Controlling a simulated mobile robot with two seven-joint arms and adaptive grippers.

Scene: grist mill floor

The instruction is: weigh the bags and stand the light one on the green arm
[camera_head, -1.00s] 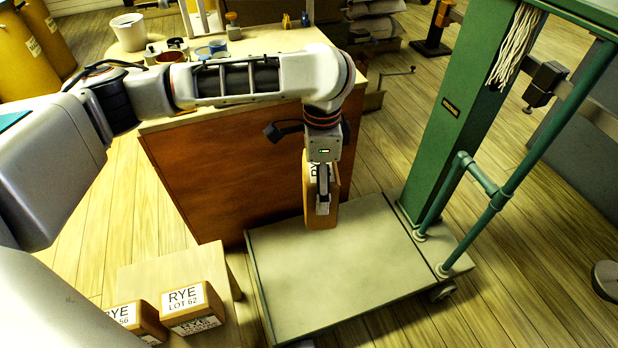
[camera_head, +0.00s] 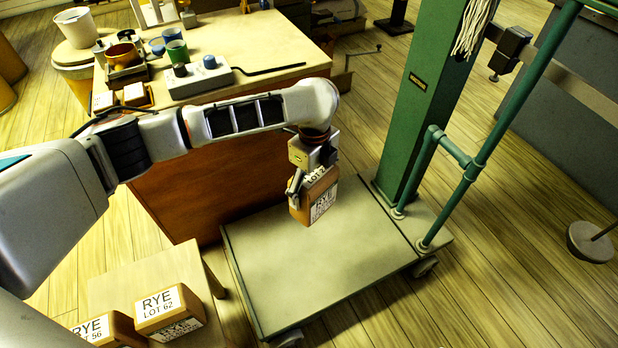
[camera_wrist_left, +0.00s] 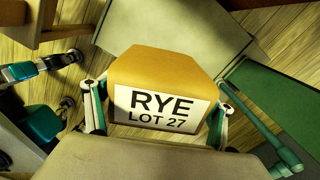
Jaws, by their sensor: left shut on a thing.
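My left gripper (camera_head: 308,186) is shut on a tan bag labelled RYE LOT 27 (camera_head: 322,204). The bag hangs over the back part of the scale's pale platform (camera_head: 300,275), and I cannot tell how large the gap below it is. In the left wrist view the same bag (camera_wrist_left: 165,68) sits between the two fingers, its label facing the camera. Two more bags, RYE LOT 62 (camera_head: 168,312) and LOT 56 (camera_head: 108,331), stand on a low wooden stand (camera_head: 135,272) at the lower left.
The scale's green column (camera_head: 420,95) and green rail (camera_head: 500,130) rise at the platform's right. A workbench (camera_head: 250,38) behind carries cups, a grey box (camera_head: 197,78) and small blocks. A weight beam (camera_head: 560,70) is at upper right. Most of the platform is bare.

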